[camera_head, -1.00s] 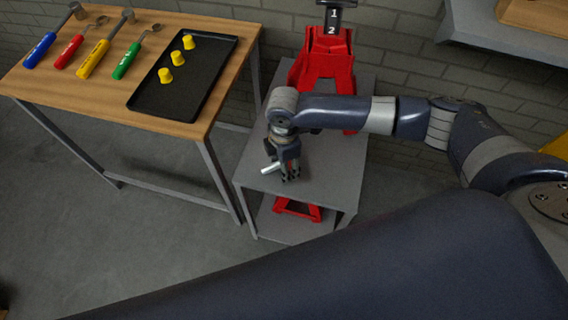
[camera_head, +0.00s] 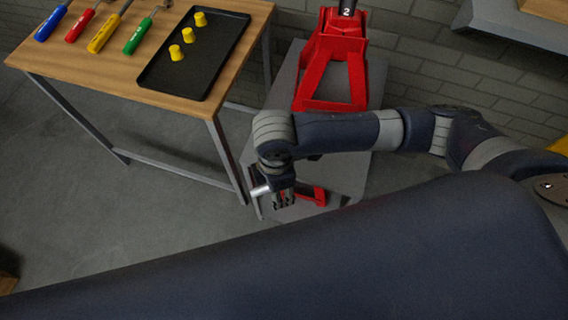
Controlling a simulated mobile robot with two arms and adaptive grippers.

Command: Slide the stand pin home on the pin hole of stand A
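A red stand (camera_head: 337,62) with a dark post marked with a number stands upright on the grey cart's top. A second red stand (camera_head: 314,194) shows partly on the lower level, behind my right gripper. No letter A is readable on either. My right gripper (camera_head: 284,199) points down over the cart's front edge, in front of the lower stand. It appears shut on a silver pin (camera_head: 262,190), which sticks out to its left; the fingers hide the rest. The pin is apart from the upper stand. The pin hole cannot be made out. My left gripper is not in view.
The grey cart (camera_head: 286,91) is partly covered by my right arm. A wooden table (camera_head: 105,65) at the left carries a black tray (camera_head: 217,64) with yellow caps and several coloured-handled tools. A brick wall and grey shelf (camera_head: 520,28) are at the right.

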